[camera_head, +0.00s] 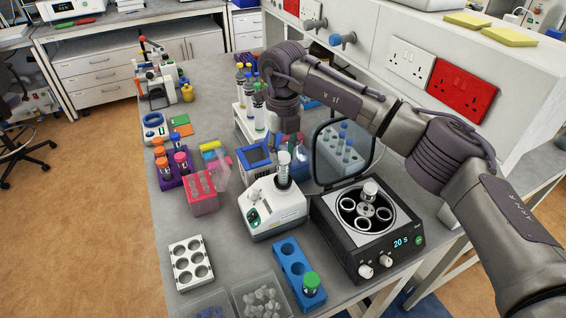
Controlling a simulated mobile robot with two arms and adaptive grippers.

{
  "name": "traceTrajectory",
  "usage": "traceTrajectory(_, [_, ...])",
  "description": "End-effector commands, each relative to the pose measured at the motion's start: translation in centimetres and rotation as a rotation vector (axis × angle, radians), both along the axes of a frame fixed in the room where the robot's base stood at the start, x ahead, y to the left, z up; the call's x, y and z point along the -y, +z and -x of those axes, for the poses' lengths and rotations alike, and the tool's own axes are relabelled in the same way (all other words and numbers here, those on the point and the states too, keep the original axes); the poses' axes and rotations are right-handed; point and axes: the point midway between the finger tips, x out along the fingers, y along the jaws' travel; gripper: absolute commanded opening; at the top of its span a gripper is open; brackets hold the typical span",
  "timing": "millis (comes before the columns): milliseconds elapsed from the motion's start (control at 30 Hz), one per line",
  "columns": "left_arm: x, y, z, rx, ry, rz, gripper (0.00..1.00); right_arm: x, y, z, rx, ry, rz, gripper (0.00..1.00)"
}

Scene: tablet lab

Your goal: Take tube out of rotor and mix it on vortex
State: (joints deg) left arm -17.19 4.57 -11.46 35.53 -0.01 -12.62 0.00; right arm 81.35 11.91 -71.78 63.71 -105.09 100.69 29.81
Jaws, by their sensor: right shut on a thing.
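The centrifuge (345,255) stands at the front right of the bench with its lid open. Its rotor (365,214) shows several round holes and an upright pale-topped cylinder (370,190); I cannot tell whether that is a tube or the hub. The white vortex mixer (270,218) stands just left of it. My right gripper (288,145) is above the vortex, shut on a white-capped tube (283,176). The tube is upright at the vortex's top; whether it touches the cup is too small to tell. My left gripper is out of view.
A blue rack (291,268) with a green-capped tube (311,284) stands in front of the vortex. A pink rack (201,193), a purple rack with orange-capped tubes (181,161) and a white holder (190,263) are left. Behind stands a blue-edged bin (256,158).

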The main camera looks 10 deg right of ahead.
Motion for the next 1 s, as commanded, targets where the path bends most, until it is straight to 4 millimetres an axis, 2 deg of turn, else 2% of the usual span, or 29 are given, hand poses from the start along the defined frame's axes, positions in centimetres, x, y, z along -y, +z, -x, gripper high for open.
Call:
traceTrajectory(533, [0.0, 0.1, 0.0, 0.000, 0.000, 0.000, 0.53, 0.0, 0.1, 0.0, -0.001, 0.000, 0.000, 0.12])
traceTrajectory(633, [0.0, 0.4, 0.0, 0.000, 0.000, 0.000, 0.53, 0.0, 0.7, 0.0, -0.001, 0.000, 0.001, 0.12])
traceTrajectory(667, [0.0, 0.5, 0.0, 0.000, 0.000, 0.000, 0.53, 0.0, 0.9, 0.0, -0.001, 0.000, 0.001, 0.08])
traceTrajectory(1000, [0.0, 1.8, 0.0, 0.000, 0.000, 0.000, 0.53, 0.0, 3.4, 0.0, 0.000, 0.000, 0.000, 0.08])
